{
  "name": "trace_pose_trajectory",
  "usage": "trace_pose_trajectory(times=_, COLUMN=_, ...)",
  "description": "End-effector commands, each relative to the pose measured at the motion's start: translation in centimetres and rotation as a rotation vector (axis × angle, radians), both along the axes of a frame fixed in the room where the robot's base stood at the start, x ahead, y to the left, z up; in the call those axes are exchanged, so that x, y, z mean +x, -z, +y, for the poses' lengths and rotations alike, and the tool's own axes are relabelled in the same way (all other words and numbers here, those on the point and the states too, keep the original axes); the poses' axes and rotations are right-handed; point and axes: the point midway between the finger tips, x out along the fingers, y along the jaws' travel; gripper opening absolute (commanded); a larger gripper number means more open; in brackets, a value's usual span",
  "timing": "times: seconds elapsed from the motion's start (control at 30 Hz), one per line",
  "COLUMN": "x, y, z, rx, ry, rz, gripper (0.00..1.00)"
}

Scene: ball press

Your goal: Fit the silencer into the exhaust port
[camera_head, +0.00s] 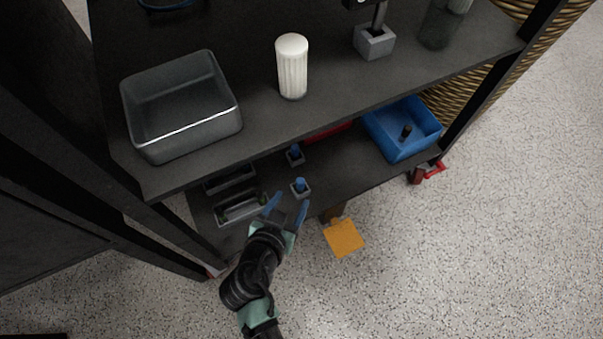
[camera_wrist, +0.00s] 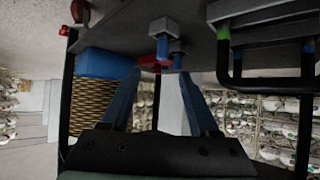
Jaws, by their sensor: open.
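No part is marked as the silencer or exhaust port, and I cannot tell for certain which they are. Two small blue pieces stand upright in grey blocks on the lower shelf: a nearer one (camera_head: 300,184) and a farther one (camera_head: 294,151). My gripper (camera_head: 291,200) is open and empty at the shelf's front edge, beside the nearer block. In the wrist view, which appears upside down, the nearer blue piece (camera_wrist: 162,47) and its block show just beyond my open fingers (camera_wrist: 159,74); I see no contact. A white ribbed cylinder (camera_head: 292,70) stands on the upper shelf.
The upper shelf (camera_head: 250,60) overhangs the lower one and carries a grey bin (camera_head: 182,140). Grey trays or holders (camera_head: 240,207) lie left on the lower shelf. A blue bin (camera_head: 385,135) with a dark part (camera_head: 405,131) stands right. An orange plate (camera_head: 343,237) is in front.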

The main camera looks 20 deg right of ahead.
Motion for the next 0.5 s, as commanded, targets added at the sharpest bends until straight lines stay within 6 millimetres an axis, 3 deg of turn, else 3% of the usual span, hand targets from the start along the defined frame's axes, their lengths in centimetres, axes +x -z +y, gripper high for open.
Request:
trace_pose_trajectory(times=0.03, x=0.6, y=0.9, z=-0.5, rx=-0.001, ry=0.001, rz=-0.002, gripper=0.61)
trace_pose_trajectory(times=0.27, x=1.7, y=1.6, z=-1.5, rx=0.0, ry=0.001, rz=-0.001, gripper=0.61)
trace_pose_trajectory(times=0.5, x=3.4, y=3.7, z=-2.7, rx=0.0, ry=0.0, rz=-0.004, gripper=0.61)
